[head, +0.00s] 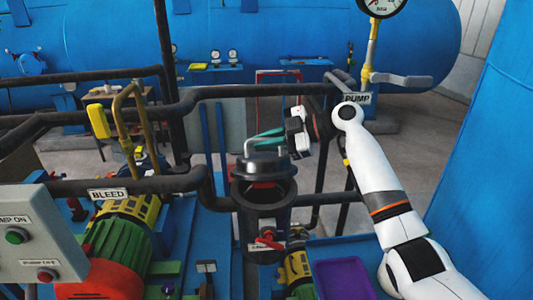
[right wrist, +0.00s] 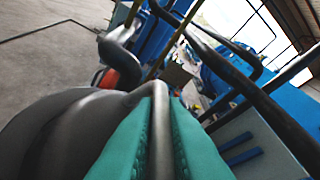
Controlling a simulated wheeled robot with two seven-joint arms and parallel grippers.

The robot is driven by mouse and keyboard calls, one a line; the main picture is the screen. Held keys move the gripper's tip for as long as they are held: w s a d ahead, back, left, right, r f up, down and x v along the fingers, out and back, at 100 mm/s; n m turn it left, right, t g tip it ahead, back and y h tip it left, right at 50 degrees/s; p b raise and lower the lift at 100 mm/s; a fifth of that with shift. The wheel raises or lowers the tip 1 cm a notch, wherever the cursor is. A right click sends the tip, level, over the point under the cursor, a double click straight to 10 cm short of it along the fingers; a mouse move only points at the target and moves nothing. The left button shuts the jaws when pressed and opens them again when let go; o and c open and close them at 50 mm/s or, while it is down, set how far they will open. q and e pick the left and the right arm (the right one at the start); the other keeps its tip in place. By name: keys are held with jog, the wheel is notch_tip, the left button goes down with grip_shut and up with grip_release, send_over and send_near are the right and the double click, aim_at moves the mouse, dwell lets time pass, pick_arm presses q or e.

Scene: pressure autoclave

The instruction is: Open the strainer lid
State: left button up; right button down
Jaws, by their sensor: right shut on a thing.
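The strainer (head: 264,228) is a black upright cylinder in the middle of the head view, with a red-handled valve (head: 268,240) on its front. Its dark lid (head: 263,166) sits above the rear of the mouth, and the dark opening shows in front below it. The lid has a bent metal bar handle (head: 247,148). My right gripper (head: 266,138) reaches in from the right and its teal fingers are shut on the handle. In the right wrist view the bar (right wrist: 160,130) runs between both teal fingers, with the dark lid (right wrist: 65,125) beside them. My left gripper is not in view.
Black pipes (head: 240,91) run behind and left of the strainer. A control box (head: 32,245), a green and red pump motor (head: 120,243) and a purple tray (head: 343,278) stand around it. A blue tank (head: 270,45) lies behind; a blue wall (head: 492,150) stands at right.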

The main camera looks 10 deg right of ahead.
aim_at(265, 153)
jog(key=shift+w+r+m+g+p, duration=0.15)
jog(key=shift+w+r+m+g, duration=0.2)
jog(key=shift+w, duration=0.3)
jog(key=shift+w+r+m+g+p, duration=0.15)
jog(key=shift+w+r+m, duration=0.3)
jog(key=shift+w, duration=0.2)
jog(key=c, duration=1.5)
grip_release()
jog(key=shift+f, duration=0.1)
jog(key=shift+r, duration=0.4)
notch_tip(265, 153, up, 9)
jog(key=b, duration=0.3)
jog(key=shift+r, duration=0.15)
